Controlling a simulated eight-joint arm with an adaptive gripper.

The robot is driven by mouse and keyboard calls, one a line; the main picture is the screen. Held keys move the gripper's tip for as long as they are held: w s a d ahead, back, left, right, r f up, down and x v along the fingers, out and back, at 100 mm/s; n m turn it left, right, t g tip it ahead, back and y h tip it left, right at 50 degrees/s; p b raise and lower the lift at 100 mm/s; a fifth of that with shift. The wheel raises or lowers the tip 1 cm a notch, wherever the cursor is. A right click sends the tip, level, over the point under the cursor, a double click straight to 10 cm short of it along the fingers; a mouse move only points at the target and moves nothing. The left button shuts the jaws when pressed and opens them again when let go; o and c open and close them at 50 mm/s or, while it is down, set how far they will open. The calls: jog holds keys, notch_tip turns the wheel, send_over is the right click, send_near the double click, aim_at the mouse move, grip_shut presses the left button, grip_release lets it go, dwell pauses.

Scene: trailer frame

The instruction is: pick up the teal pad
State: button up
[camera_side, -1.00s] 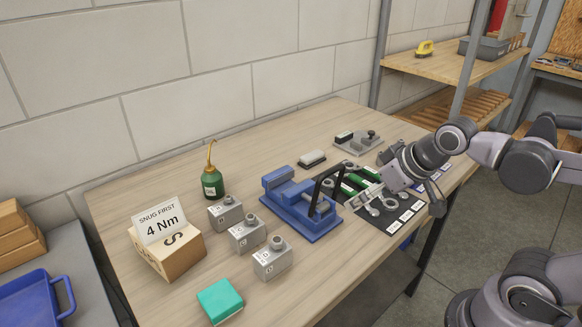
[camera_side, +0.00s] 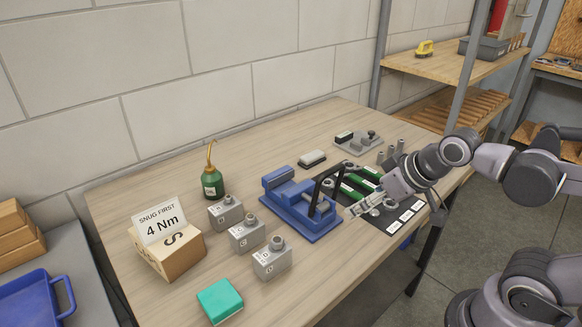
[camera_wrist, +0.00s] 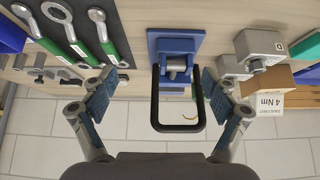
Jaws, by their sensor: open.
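The teal pad (camera_side: 220,301) lies flat on the wooden table near its front left edge in the side view. My gripper (camera_side: 358,209) is well to the right of the pad, over the tool mat beside the blue vise. In the wrist view my gripper (camera_wrist: 160,100) has its two fingers spread wide, with nothing held between them. The vise's black handle shows between and beyond the fingers there.
The blue vise (camera_side: 288,208) with its upright black handle stands between my gripper and the pad. Several grey blocks (camera_side: 272,259), a wooden block with a "4 Nm" card (camera_side: 160,220) and a green oil can (camera_side: 212,184) stand near the pad. Wrenches lie on the dark mat (camera_side: 376,231).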

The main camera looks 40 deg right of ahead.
jog(key=shift+r, duration=0.1)
notch_tip(320, 180, up, 6)
jog(key=r, duration=0.1)
jog(key=w+a+r+n+g+y, duration=0.1)
jog(key=w+a+n+g, duration=0.1)
jog(key=w+a+n, duration=0.3)
jog(key=w+a+r+n+g, duration=0.1)
jog(key=a+r+n, duration=0.15)
jog(key=a, duration=0.45)
jog(key=n+g+h, duration=0.1)
jog(key=n+g, duration=0.3)
jog(key=n, duration=0.6)
send_over(219, 297)
notch_tip(219, 297, down, 5)
jog(key=f, duration=1)
jog(key=shift+d, duration=0.2)
jog(key=shift+a+f, duration=0.2)
jog(key=shift+f, duration=2.45)
